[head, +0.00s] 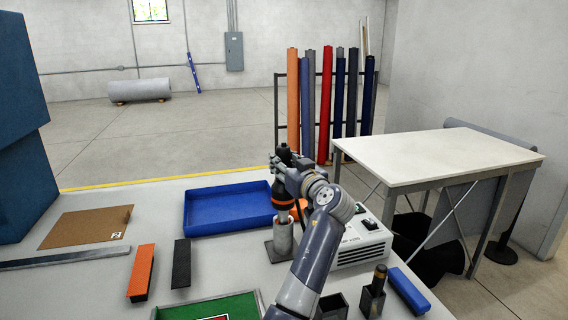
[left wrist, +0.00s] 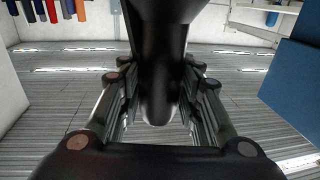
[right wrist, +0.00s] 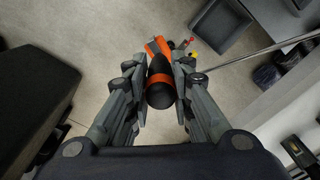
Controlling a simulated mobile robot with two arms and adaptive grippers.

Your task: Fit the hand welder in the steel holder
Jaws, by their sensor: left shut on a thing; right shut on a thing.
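The hand welder (head: 283,188), black with an orange band, stands roughly upright with its nozzle end down. My left gripper (head: 284,168) is shut on its black upper body, which also shows between the fingers in the left wrist view (left wrist: 160,75). The steel holder (head: 283,238), a grey cup on a dark plate, is directly below. The nozzle meets the cup's mouth; I cannot tell how deep it sits. My right gripper (right wrist: 160,85) is shut on a black and orange thing (right wrist: 162,82) over concrete floor, outside the head view.
A blue tray (head: 230,222) lies behind and left of the holder. A white box unit (head: 360,246) stands close on its right. Orange (head: 141,270) and black (head: 181,264) bars lie left. A green-topped tray (head: 215,308) is in front. A white table (head: 435,155) stands beyond.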

